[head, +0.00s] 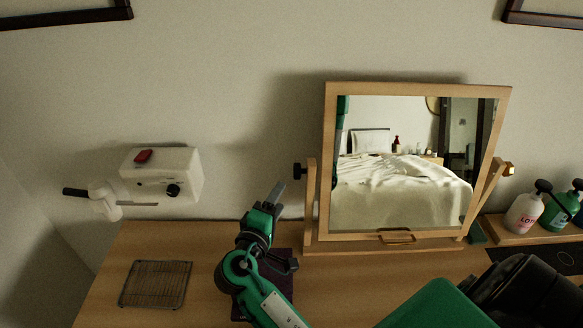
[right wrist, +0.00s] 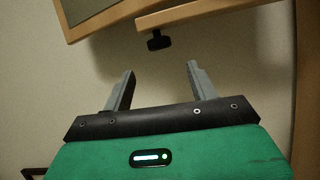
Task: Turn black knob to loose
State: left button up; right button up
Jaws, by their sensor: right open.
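A tilting mirror (head: 331,160) in a light wooden frame stands on the wooden dresser. A small black knob (head: 298,169) sticks out from the mirror's left post. In the right wrist view the knob (right wrist: 158,41) lies beyond my fingertips, roughly in line with the gap between them, and nothing touches it. My right gripper (head: 278,190) is open and empty, below and slightly left of the knob in the head view; its two grey fingers (right wrist: 161,67) are apart in the wrist view. My left gripper is not in view.
A white appliance (head: 190,165) with a small black dial is at the left by the wall. A wire rack (head: 155,284) lies on the dresser (head: 110,262). Bottles (head: 523,214) stand on a tray at the right. A dark mat (head: 284,284) lies under my right arm.

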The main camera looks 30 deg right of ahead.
aim_at(295, 171)
jog(key=p+x, duration=0.5)
jog(key=x, duration=0.6)
jog(key=shift+r, duration=0.2)
jog(key=shift+w+d+f+p, duration=0.1)
jog(key=shift+w+d+p, duration=0.2)
jog(key=shift+d, duration=0.15)
jog(key=c, duration=1)
